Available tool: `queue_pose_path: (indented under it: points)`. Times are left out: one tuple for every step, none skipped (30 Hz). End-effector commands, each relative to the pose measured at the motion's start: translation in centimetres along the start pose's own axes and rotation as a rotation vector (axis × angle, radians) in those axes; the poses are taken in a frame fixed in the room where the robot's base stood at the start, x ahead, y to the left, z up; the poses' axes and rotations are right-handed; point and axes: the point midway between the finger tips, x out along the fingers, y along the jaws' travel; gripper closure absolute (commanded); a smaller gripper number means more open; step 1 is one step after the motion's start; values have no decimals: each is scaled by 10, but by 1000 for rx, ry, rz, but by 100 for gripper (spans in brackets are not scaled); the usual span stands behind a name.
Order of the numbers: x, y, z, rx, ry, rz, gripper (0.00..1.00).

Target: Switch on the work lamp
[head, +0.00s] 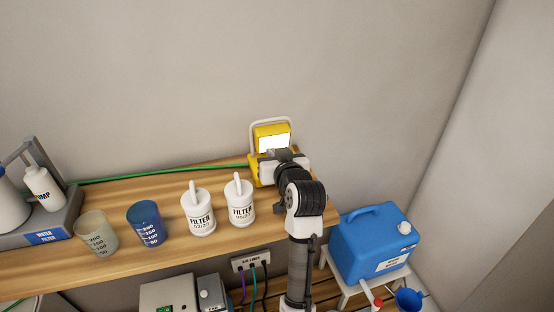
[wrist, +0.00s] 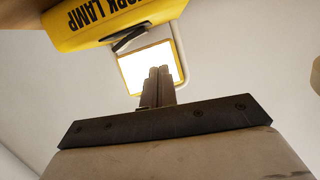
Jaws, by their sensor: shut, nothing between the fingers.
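The yellow work lamp (head: 271,133) stands at the right end of the wooden shelf, against the wall. Its panel looks bright white in both views. In the wrist view, the lamp's yellow base (wrist: 85,22) carries the words WORK LAMP, and a black lever-like part (wrist: 130,39) sticks out at its edge. My gripper (wrist: 158,70) is shut and empty, its fingertips overlapping the bright panel (wrist: 135,72) in the picture, a little apart from the black part. I cannot tell whether they touch the lamp. In the head view my wrist hides part of the lamp's base.
Two white filter bottles (head: 240,207) stand left of the lamp, then a blue cup (head: 147,224) and a pale cup (head: 97,234). A green hose (head: 160,174) runs along the back of the shelf (head: 150,262). A blue container (head: 373,245) stands lower right.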

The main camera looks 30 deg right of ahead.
Motion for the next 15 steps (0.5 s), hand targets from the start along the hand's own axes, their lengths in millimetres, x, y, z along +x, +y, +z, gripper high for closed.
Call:
queue_pose_path:
  points:
    - [0,-4,-18,0,0,-2,100]
    - [-9,-2,-5,1,4,1,100]
    - [-20,-2,-3,-1,6,3,100]
    - [-28,-3,-3,-1,5,3,100]
    - [-35,-4,-4,-1,5,3,100]
    - [-44,-4,-4,-1,6,2,100]
    - [-51,-5,-3,-2,5,2,100]
    - [-57,-5,-4,-1,4,2,100]
    - [-65,-6,-4,-1,5,2,100]
    - [-70,-6,-4,0,3,1,100]
    - [-75,-7,-4,-1,4,1,100]
    - [-81,-7,-4,0,3,2,100]
    - [-85,-7,-5,0,4,2,100]
    - [-88,-8,-5,0,4,1,100]
    - [-91,-8,-5,0,2,0,100]
